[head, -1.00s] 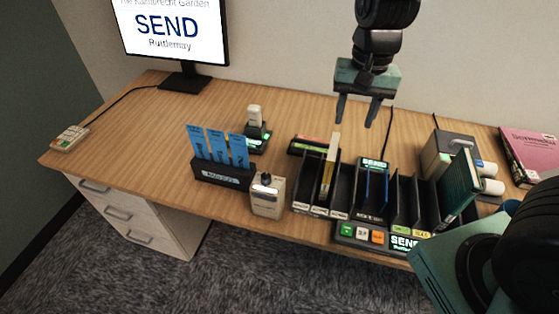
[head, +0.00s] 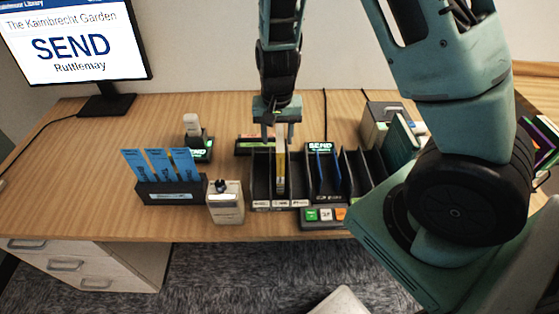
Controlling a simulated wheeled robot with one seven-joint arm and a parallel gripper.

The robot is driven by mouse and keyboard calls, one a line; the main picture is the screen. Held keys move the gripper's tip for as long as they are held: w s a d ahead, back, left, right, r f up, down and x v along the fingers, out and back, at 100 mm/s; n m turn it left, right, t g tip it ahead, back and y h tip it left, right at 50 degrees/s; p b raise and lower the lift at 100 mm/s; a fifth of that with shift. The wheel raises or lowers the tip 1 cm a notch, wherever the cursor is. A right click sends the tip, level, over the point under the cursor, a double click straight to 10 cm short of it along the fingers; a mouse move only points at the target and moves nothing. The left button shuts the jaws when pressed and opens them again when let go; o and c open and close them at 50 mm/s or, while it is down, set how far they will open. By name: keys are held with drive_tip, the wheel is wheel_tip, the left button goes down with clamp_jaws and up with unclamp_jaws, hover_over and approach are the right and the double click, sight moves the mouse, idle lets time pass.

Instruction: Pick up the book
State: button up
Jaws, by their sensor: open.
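A thin book (head: 280,172) with a yellow and pale spine stands upright in a left slot of the black sorter rack (head: 258,180). My gripper (head: 277,138) points down at the top of this book. Its jaws are open, with one finger to each side of the book's top edge in the picture. I cannot tell whether the fingers touch it or how deep they reach. The monitor (head: 72,40) shows "The Kaimbrecht Garden", "SEND" and "Ruttlemay".
A black holder (head: 170,193) with blue cards, a beige device (head: 226,203) and a scanner in its dock (head: 197,145) stand left of the rack. A teal book (head: 401,145) stands to the right, partly behind my arm. The desk's left part (head: 60,190) is clear.

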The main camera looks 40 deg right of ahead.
drive_tip(key=f, duration=0.2)
drive_tip(key=d+f, duration=0.1)
drive_tip(key=f, duration=0.1)
drive_tip(key=shift+f, duration=0.75)
drive_tip(key=shift+a, duration=0.1)
clamp_jaws()
